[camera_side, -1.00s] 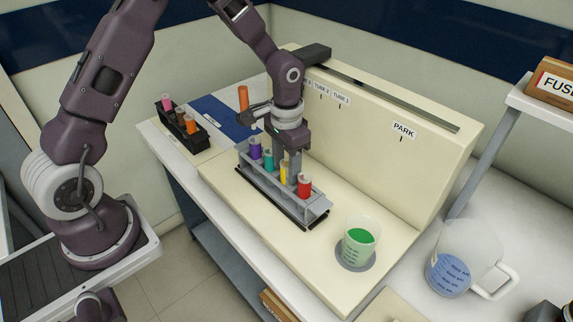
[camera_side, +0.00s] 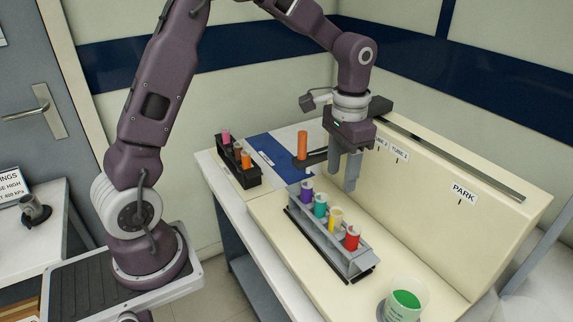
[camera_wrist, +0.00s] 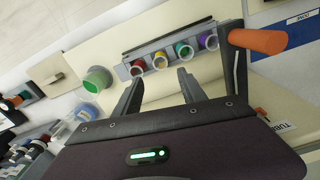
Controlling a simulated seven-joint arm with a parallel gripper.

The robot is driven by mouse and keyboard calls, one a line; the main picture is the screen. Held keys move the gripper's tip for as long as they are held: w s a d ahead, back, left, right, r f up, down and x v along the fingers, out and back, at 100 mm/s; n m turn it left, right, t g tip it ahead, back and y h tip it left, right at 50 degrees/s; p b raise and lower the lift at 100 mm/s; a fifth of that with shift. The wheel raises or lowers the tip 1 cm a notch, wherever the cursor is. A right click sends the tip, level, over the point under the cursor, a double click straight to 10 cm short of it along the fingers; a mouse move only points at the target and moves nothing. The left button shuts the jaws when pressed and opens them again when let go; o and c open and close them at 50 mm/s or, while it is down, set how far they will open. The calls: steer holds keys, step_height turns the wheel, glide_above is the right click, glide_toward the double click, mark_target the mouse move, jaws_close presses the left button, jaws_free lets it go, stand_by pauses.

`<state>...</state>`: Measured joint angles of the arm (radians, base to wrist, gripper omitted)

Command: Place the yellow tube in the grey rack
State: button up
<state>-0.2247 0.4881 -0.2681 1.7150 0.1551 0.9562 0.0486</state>
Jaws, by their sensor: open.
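The yellow tube (camera_side: 336,219) stands upright in the grey rack (camera_side: 357,262), between the teal tube (camera_side: 320,205) and the red tube (camera_side: 352,238). A purple tube (camera_side: 306,191) stands at the rack's far end. In the wrist view, the yellow tube (camera_wrist: 160,62) shows in the same row of the rack (camera_wrist: 168,41). My gripper (camera_side: 343,184) is open and empty, raised above and behind the rack, apart from the tubes. Its two fingers (camera_wrist: 160,80) are spread in the wrist view, with the yellow tube beyond the gap between them.
An orange tube (camera_side: 302,146) stands upright just left of my gripper. A black rack (camera_side: 245,176) with several tubes is at the far left. A beaker of green liquid (camera_side: 405,300) stands at the right front. A cream wall panel (camera_side: 440,220) rises behind the rack.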

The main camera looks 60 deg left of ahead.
steer(key=s+r+t, duration=0.2)
steer(key=s+r, duration=0.7)
steer(key=s, duration=0.1)
steer(key=s+d+r+n+t, duration=0.1)
steer(key=s+t, duration=0.2)
steer(key=s, duration=1.1)
steer(key=shift+d+r+n+t, duration=0.3)
steer(key=shift+d+r+n, duration=0.05)
steer(key=shift+r+n, duration=0.05)
